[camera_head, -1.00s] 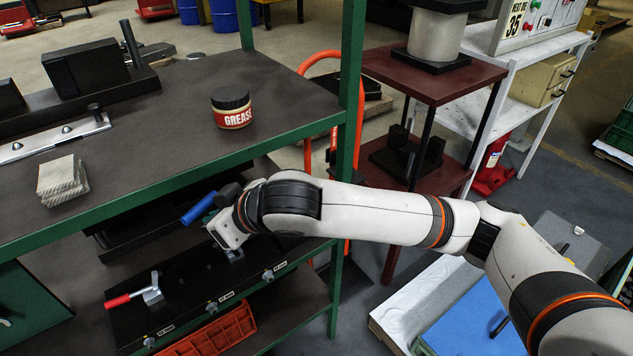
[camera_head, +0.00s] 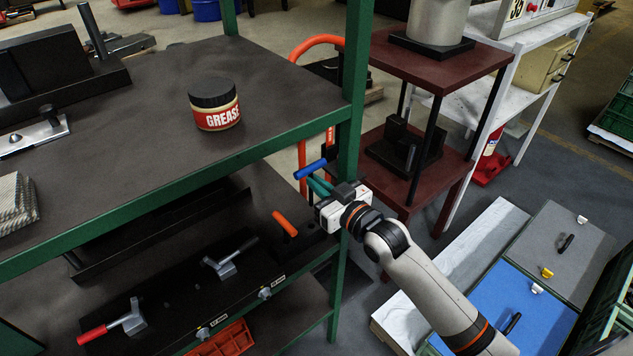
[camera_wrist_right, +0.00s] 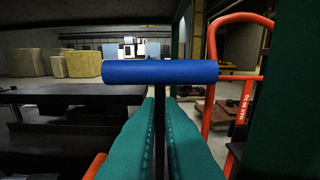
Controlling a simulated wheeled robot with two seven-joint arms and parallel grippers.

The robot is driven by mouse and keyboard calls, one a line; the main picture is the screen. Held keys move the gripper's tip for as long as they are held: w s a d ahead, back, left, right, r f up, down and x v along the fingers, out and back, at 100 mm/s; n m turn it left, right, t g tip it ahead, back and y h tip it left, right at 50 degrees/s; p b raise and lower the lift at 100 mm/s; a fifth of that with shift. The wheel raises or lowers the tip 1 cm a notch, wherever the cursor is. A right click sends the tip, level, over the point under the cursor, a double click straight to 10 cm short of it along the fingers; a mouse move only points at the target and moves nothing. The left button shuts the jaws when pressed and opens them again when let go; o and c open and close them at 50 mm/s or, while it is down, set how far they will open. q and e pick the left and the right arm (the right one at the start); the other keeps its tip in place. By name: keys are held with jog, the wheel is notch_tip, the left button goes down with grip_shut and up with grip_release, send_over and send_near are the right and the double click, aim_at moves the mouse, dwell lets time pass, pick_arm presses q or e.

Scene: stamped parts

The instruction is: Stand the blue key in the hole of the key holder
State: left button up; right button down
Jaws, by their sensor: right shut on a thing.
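My right gripper (camera_head: 319,186) is shut on the blue key (camera_head: 310,168), beside the green shelf post and above the right end of the key holder. In the right wrist view, the key's blue handle (camera_wrist_right: 160,72) lies crosswise above the green fingers (camera_wrist_right: 158,135), with its dark shaft between them. The key holder (camera_head: 180,288) is a long dark block on the lower shelf. My left gripper is not in view.
The upper shelf (camera_head: 130,130) with a grease jar (camera_head: 214,105) overhangs the holder. The green post (camera_head: 350,130) stands close to my right gripper. An orange hand truck (camera_head: 318,45) and a dark red stand (camera_head: 440,75) are behind. An orange crate (camera_head: 225,340) sits below.

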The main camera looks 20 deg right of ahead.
aim_at(312, 199)
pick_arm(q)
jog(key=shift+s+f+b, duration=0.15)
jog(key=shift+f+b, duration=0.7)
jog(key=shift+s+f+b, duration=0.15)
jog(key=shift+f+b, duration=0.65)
pick_arm(e)
jog(key=shift+s+f, duration=0.1)
jog(key=shift+f, duration=2.9)
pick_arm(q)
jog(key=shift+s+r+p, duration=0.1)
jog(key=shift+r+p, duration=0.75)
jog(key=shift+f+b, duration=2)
pick_arm(e)
jog(key=shift+f, duration=2.9)
jog(key=c, duration=1.5)
grip_release()
jog(key=shift+s, duration=0.15)
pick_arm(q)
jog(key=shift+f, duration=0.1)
pick_arm(e)
jog(key=v, duration=1.1)
jog(key=shift+s, duration=0.4)
